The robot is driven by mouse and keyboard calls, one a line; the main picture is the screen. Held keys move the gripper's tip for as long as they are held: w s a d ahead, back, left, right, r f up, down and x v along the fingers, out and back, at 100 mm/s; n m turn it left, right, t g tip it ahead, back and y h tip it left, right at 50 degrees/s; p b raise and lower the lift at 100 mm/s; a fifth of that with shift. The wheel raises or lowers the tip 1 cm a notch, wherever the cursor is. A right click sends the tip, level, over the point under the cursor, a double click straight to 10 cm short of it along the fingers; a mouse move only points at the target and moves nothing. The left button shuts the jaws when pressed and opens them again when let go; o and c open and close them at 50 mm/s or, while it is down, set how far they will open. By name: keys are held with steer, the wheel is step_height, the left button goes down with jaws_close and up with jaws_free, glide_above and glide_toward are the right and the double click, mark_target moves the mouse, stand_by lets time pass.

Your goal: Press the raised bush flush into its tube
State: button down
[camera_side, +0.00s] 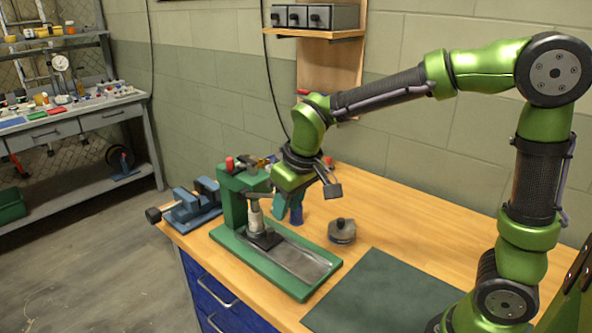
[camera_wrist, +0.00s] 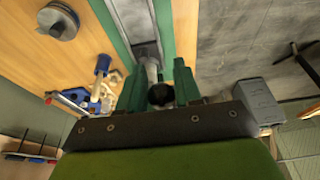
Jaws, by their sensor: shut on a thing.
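A green bench press (camera_side: 236,205) stands on the wooden table, its long green base (camera_side: 305,280) carrying a grey plate. A pale upright cylinder (camera_side: 255,218) stands under the press head on a dark block (camera_side: 264,239). I cannot tell bush from tube at this size. My gripper (camera_side: 284,205) is at the right side of the press head. The fingers partly hide the bar, and the bush is not clear there.
A grey round weight with a knob (camera_side: 341,232) stands right of the press. A blue vise (camera_side: 192,207) sits at the table's left corner. A dark green mat (camera_side: 385,296) lies bare at the front right.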

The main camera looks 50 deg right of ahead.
steer(key=shift+w+a+r, duration=0.1)
steer(key=shift+w+r, duration=0.05)
steer(key=shift+r, duration=0.05)
steer(key=shift+w+r, duration=0.2)
steer(key=shift+r, duration=0.4)
steer(key=shift+w+r, duration=0.2)
steer(key=shift+r, duration=0.35)
steer(key=shift+r, duration=0.1)
steer(key=shift+w+r, duration=0.65)
steer(key=shift+r, duration=0.35)
steer(key=shift+w+r, duration=0.95)
steer(key=shift+w, duration=0.05)
